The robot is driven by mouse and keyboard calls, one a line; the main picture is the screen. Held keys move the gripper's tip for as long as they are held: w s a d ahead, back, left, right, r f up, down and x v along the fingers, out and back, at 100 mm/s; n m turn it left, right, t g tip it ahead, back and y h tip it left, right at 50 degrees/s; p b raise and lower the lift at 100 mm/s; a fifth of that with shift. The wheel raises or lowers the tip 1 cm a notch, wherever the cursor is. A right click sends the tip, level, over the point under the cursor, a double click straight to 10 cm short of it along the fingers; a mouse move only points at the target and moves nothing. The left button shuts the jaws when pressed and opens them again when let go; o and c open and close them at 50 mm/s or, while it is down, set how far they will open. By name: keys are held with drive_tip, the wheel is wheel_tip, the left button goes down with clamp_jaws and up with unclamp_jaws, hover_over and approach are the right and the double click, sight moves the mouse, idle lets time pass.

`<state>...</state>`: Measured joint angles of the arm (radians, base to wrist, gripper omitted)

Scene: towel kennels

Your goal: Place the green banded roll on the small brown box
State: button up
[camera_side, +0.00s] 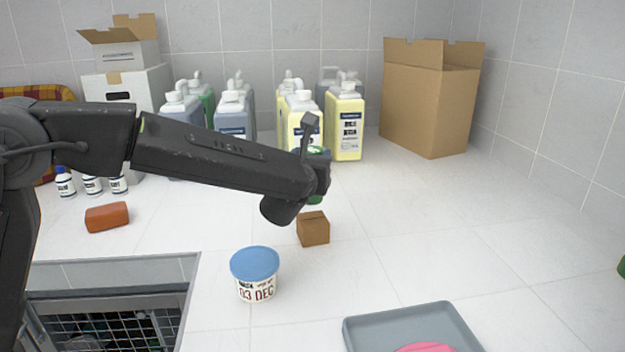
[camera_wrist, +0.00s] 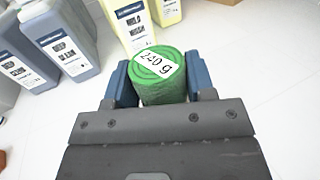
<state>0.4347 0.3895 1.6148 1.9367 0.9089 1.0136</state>
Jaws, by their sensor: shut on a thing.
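The green roll (camera_wrist: 157,74) has a white band reading "240 g". In the wrist view my gripper (camera_wrist: 162,80) is shut on it, with a blue jaw on each side. In the side view the roll (camera_side: 315,196) is mostly hidden behind my wrist; a bit of green shows. My gripper (camera_side: 316,160) is largely hidden there too. The small brown box (camera_side: 314,230) stands on the white counter, just below the held roll in that picture. I cannot tell whether the roll touches the box. The small box is not seen in the wrist view.
A blue-lidded tub (camera_side: 255,275) stands in front of the small box. A grey tray (camera_side: 410,329) with a pink item lies at front right. Several jugs (camera_side: 343,125) and a large carton (camera_side: 430,105) stand behind. An orange-brown block (camera_side: 107,217) lies left.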

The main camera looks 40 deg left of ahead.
drive_tip(key=shift+d+f, duration=0.1)
drive_tip(key=shift+f, duration=1.95)
drive_tip(key=shift+f, duration=0.15)
drive_tip(key=o, duration=1)
drive_tip(key=shift+o, duration=0.2)
